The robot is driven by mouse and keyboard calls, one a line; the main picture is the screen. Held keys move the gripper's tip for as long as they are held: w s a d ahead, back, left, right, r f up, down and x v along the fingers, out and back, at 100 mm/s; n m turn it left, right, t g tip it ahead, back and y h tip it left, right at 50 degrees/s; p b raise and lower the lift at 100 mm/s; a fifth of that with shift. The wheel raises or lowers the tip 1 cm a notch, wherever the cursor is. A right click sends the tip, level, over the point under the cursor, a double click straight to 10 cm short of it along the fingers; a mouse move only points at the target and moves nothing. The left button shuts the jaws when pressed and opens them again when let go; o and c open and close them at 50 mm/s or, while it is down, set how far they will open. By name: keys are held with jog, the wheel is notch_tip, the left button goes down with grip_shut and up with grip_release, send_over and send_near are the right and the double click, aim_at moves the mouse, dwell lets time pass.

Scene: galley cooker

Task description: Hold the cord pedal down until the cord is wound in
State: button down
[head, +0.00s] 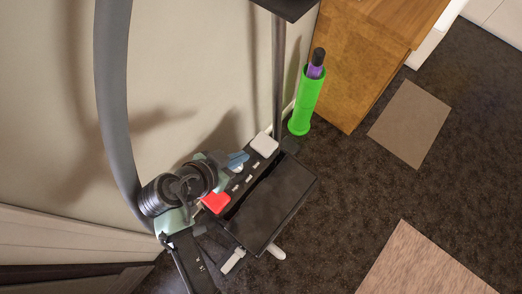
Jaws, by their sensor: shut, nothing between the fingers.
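A dark boxy appliance (285,200) stands on the carpet near the wall, with a black strip of small pale marks along one side. A red pedal (215,202) shows at the strip's lower left end, and a white square pad (264,145) at its upper right end. Which one works the cord is not readable. No cord can be made out.
A bright green holder (306,103) with a dark-and-purple item stands beside a wooden cabinet (360,50). A thick grey curved tube (112,90) and an upright pole (279,80) rise near the wall. Two mats (410,125) lie at right; dark carpet around them is clear.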

jog(key=b, duration=0.3)
send_over(266, 150)
jog(key=s+a, duration=0.2)
notch_tip(266, 150, down, 7)
jog(key=shift+s+d+f, duration=0.15)
jog(key=shift+f, duration=0.05)
notch_tip(266, 150, down, 2)
jog(key=shift+f+b, duration=0.25)
jog(key=shift+b, duration=0.15)
jog(key=shift+f, duration=0.6)
